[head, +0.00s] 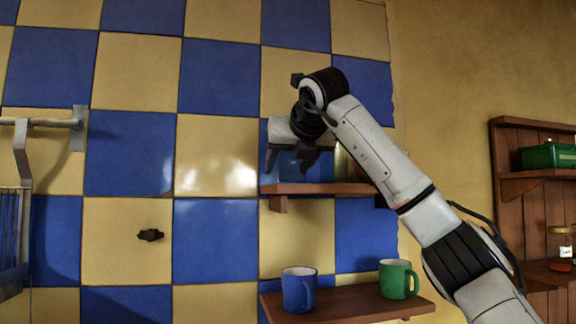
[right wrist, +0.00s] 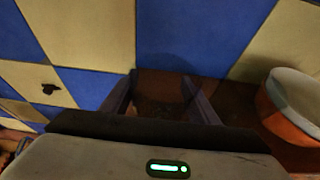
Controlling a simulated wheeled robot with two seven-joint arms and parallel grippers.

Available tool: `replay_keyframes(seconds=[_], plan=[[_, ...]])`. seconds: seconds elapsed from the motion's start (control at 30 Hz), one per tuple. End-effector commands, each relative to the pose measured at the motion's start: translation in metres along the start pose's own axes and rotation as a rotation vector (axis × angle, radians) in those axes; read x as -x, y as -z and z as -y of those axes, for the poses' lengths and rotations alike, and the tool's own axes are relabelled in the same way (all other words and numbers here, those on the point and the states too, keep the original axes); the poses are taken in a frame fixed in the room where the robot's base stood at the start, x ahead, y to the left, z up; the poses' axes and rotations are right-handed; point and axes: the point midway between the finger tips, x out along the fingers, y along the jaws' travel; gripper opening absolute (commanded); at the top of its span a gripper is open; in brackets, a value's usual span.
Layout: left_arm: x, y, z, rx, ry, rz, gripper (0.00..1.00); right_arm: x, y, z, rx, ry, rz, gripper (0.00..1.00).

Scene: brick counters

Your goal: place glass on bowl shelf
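My right gripper (head: 290,163) is over the upper wooden shelf (head: 325,188), pointing down with its fingers spread. In the right wrist view the two fingers (right wrist: 160,88) stand apart, with brown shelf and blue tile visible between them. I cannot make out a glass in either view; a clear one between the fingers would be hard to tell. An orange bowl-like vessel with a pale inside (right wrist: 292,100) stands on the shelf to the right of the fingers. My left gripper is not in view.
A lower shelf (head: 350,305) holds a blue mug (head: 298,289) and a green mug (head: 398,279). The tiled wall is close behind the gripper. A metal rack (head: 12,235) hangs at left.

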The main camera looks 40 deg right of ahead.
Motion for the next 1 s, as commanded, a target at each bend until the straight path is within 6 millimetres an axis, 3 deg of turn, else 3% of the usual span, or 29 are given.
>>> replay_keyframes(seconds=[0.47,1.0], plan=[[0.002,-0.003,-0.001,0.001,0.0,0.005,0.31,0.007,-0.003,0.0,0.0,-0.001,0.003,0.66],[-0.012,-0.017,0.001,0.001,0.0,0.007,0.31,0.109,-0.003,-0.001,0.0,-0.002,0.002,0.66]])
